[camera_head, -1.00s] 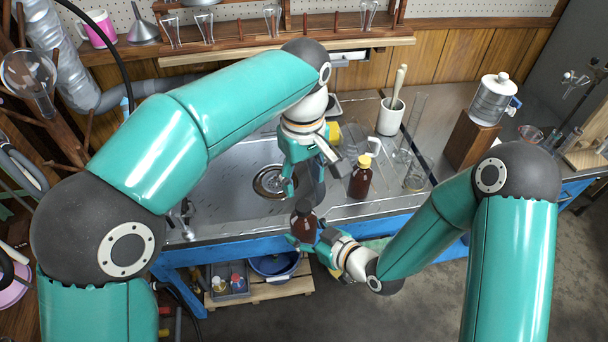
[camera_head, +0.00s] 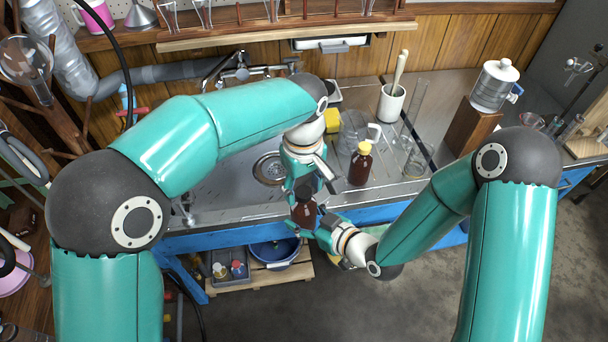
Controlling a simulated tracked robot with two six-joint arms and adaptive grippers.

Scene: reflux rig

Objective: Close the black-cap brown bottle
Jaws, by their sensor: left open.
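The black-cap brown bottle (camera_head: 303,214) is upright in front of the bench edge, held by my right gripper (camera_head: 316,226), which comes from the right and appears shut around its body. My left gripper (camera_head: 306,188) points down over the bottle's top. Its fingers are open, around or just above the dark top of the bottle. The fingers hide most of the cap, so I cannot tell how it sits on the neck.
A brown bottle with a yellow cap (camera_head: 361,164) stands on the bench to the right, near a glass beaker (camera_head: 353,128) and a white mortar with pestle (camera_head: 391,103). The sink drain (camera_head: 269,169) is left of my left gripper. A blue basin (camera_head: 275,254) sits below.

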